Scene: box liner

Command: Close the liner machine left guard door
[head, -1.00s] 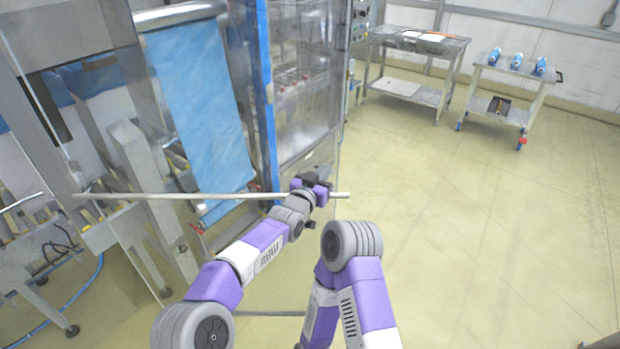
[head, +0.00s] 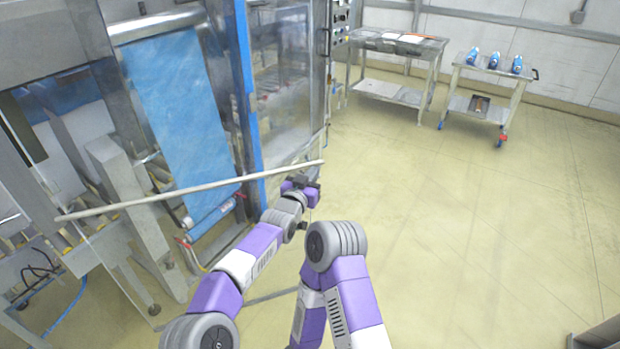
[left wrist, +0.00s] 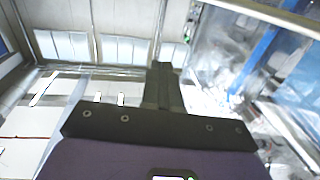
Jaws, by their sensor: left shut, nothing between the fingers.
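The liner machine stands at left in the head view, with a blue film sheet (head: 180,110) and a blue upright (head: 243,90). A clear guard panel (head: 285,95) shows right of the upright. A long thin metal bar (head: 150,200) crosses low in front; it looks like the guard door's lower edge, but I cannot be sure. My left gripper (head: 306,186) is just below the bar's right end; I cannot tell whether they touch. In the left wrist view its fingers (left wrist: 163,85) are together and empty. My right gripper is out of view.
A metal table (head: 400,45) stands at the back, beside a wheeled cart (head: 490,85) with blue bottles on top. The floor (head: 470,230) to the right is clear. A blue hose (head: 65,312) lies on the floor at lower left.

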